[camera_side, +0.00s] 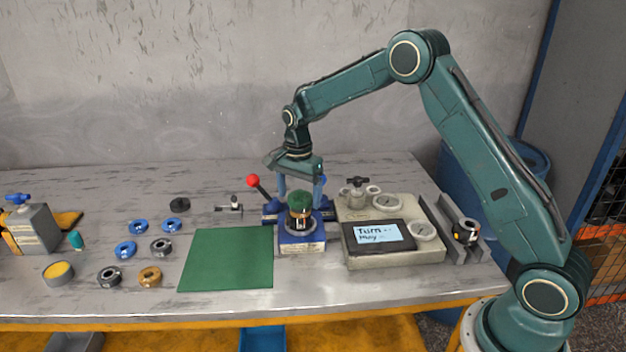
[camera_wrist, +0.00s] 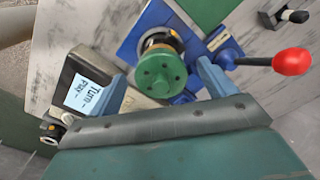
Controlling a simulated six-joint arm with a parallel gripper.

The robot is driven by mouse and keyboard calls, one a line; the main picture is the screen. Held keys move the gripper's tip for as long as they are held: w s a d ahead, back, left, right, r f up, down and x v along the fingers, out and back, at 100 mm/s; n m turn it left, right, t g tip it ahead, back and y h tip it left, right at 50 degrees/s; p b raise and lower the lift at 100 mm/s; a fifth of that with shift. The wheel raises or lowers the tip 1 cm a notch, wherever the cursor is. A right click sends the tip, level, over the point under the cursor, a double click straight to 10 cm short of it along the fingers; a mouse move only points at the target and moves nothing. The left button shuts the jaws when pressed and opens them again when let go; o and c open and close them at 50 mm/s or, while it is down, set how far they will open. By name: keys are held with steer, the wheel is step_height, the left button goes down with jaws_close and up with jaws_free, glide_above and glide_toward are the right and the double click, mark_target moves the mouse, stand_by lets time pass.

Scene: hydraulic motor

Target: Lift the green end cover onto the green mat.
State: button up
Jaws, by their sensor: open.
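The green end cover (camera_side: 300,201) sits on top of the motor, which stands upright in a blue fixture (camera_side: 302,245). In the wrist view the cover (camera_wrist: 160,73) is a round green disc with several dark holes. My gripper (camera_side: 301,202) points down above the fixture, its two blue fingers spread on either side of the cover. In the wrist view my gripper (camera_wrist: 162,85) is open, and gaps show between the fingers and the cover. The green mat (camera_side: 228,259) lies flat and bare on the table, left of the fixture.
A red-knobbed lever (camera_side: 254,182) rises beside the fixture at the left. A beige test unit (camera_side: 395,228) with a lettered display stands close on the right. Several blue, dark and brass rings (camera_side: 125,250) lie left of the mat. The space above the mat is clear.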

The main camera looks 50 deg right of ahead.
mark_target(299, 192)
steer(key=c, duration=1.3)
steer(key=shift+o, duration=0.2)
steer(key=shift+r, duration=0.2)
step_height(299, 192, up, 20)
steer(key=shift+r, duration=0.65)
stand_by(0.7)
